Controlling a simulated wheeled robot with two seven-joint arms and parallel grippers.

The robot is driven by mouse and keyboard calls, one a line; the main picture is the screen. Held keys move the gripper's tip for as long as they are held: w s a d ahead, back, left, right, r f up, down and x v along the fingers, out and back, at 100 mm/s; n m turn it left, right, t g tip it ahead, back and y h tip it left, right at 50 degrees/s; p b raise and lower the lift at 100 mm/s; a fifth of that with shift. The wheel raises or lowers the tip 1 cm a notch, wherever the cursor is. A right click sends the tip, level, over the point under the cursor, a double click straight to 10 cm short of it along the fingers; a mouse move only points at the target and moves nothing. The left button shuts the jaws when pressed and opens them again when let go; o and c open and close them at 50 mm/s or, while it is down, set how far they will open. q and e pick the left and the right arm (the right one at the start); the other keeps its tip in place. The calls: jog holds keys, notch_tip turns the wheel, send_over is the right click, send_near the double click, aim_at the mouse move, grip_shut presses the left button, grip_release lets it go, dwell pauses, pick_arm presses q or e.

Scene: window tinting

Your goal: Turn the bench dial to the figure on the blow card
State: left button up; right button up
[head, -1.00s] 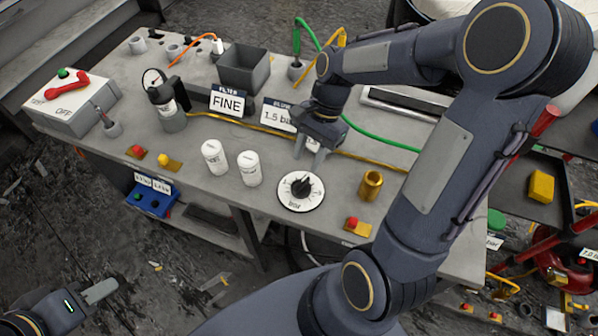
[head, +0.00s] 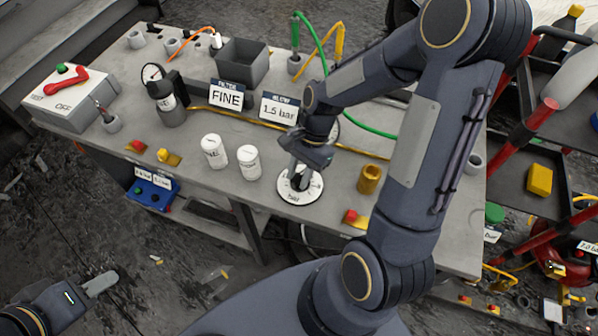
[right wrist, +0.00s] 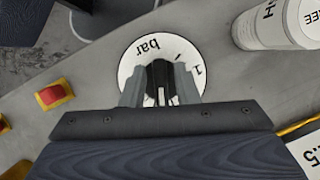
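The bench dial (head: 287,195) is a white disc marked "bar" on the front part of the bench; it also shows in the right wrist view (right wrist: 130,65). Its dark knob (right wrist: 160,75) sits between the fingers of my right gripper (head: 297,180), which points down over the dial. The fingers are close beside the knob; I cannot tell whether they press on it. The pointer and most scale figures are hidden. The blow card (head: 279,109) stands behind and reads 1.5 bar. My left gripper (head: 100,284) is low at the left, off the bench, its opening unclear.
Two white canisters (head: 214,151) (head: 249,162) stand left of the dial. A brass cup (head: 369,179) and a red button (head: 351,216) are to its right.

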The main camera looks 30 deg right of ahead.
grip_shut()
jog(key=shift+n, duration=0.3)
jog(key=n+g, duration=0.1)
jog(key=n, duration=0.1)
jog(key=n+h, duration=0.1)
jog(key=n, duration=0.2)
jog(key=shift+g, duration=0.4)
jog(key=n+h, duration=0.1)
jog(key=n, duration=0.1)
jog(key=n+h, duration=0.1)
jog(key=n, duration=0.2)
jog(key=shift+d+n+g, duration=0.1)
jog(key=shift+n+g, duration=0.2)
jog(key=shift+g, duration=0.1)
jog(key=shift+d+n+h+b, duration=0.15)
jog(key=shift+n+h, duration=0.3)
jog(key=shift+n, duration=0.7)
jog(key=shift+a+n+h+b, duration=0.15)
jog(key=shift+n+h, duration=0.3)
jog(key=shift+n, duration=0.7)
jog(key=shift+d, duration=0.1)
jog(key=shift+o, duration=1)
grip_release()
jog(key=shift+s, duration=0.1)
